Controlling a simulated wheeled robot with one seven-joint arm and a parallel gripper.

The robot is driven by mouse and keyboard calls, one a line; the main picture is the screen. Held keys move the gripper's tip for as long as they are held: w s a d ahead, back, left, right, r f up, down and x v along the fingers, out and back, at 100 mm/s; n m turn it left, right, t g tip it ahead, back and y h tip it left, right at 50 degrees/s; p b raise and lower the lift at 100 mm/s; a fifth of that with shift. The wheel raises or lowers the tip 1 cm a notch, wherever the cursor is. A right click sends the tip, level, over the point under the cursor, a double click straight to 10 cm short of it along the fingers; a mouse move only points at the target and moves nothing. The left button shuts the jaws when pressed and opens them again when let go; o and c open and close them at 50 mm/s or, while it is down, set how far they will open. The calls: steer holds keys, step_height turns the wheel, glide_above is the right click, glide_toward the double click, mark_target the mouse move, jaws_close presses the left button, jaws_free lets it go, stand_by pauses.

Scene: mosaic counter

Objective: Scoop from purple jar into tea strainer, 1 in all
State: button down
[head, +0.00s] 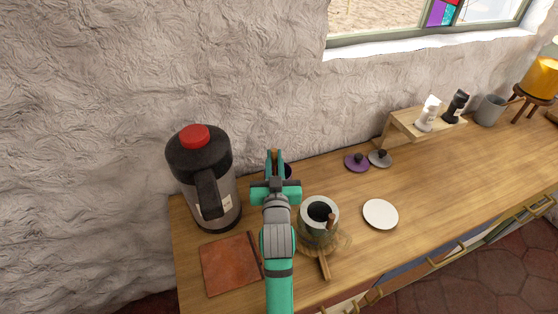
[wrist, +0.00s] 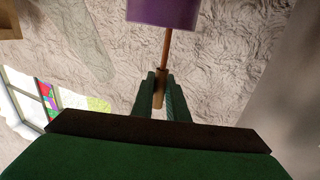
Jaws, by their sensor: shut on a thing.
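My gripper (head: 275,153) is shut on a thin wooden handle, seen between its fingers in the wrist view (wrist: 160,88). The handle's far end passes out of sight behind the rim of the purple jar (wrist: 163,12), apparently inside it; the scoop's bowl is hidden. In the head view only a dark bit of what may be that jar (head: 288,171) shows beside my gripper.
The grey jar (head: 306,216) is open with a wooden handle standing in it. A black flask with a red top (head: 195,165) and a brown board (head: 230,267) are left. Purple (head: 350,163) and grey (head: 384,161) lids and a white saucer (head: 381,214) lie right. A wooden shelf (head: 402,130) stands behind.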

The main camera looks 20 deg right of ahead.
mark_target(274, 148)
steer(key=shift+s+d+r, duration=0.1)
steer(key=shift+d+r, duration=0.1)
steer(key=shift+r, duration=0.6)
steer(key=shift+d+r, duration=0.15)
steer(key=shift+r, duration=0.6)
steer(key=shift+w+r, duration=0.25)
steer(key=shift+r, duration=0.9)
steer(key=r, duration=0.2)
steer(key=shift+s+a+r, duration=0.15)
steer(key=shift+a+r, duration=0.2)
steer(key=shift+r, duration=0.05)
steer(key=shift+s+d+r, duration=0.1)
steer(key=shift+d+r, duration=0.15)
steer(key=shift+r, duration=0.1)
steer(key=shift+d, duration=0.1)
